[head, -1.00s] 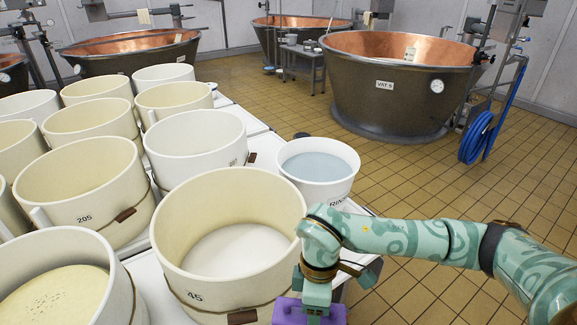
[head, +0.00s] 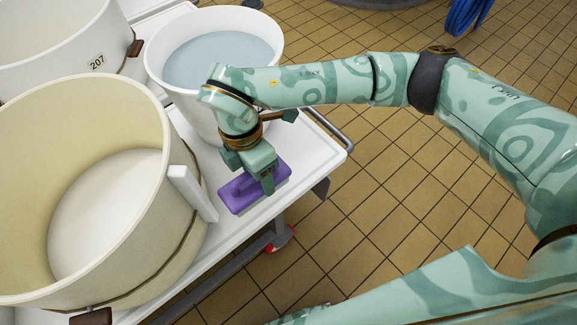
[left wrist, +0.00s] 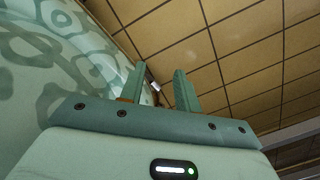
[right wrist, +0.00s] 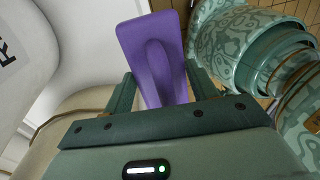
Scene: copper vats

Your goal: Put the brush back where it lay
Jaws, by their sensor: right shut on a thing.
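My right gripper (head: 264,180) points down and is shut on the brush. In the right wrist view the brush (right wrist: 152,62) sits between the fingers of my right gripper (right wrist: 160,88). My left gripper (left wrist: 160,88) shows only in the left wrist view, with its fingers apart and nothing between them, above the tiled floor.
A white bucket of water (head: 158,66) stands behind the right gripper. Tub 207 (head: 110,70) is behind. A metal rail (head: 330,132) runs along the table's end.

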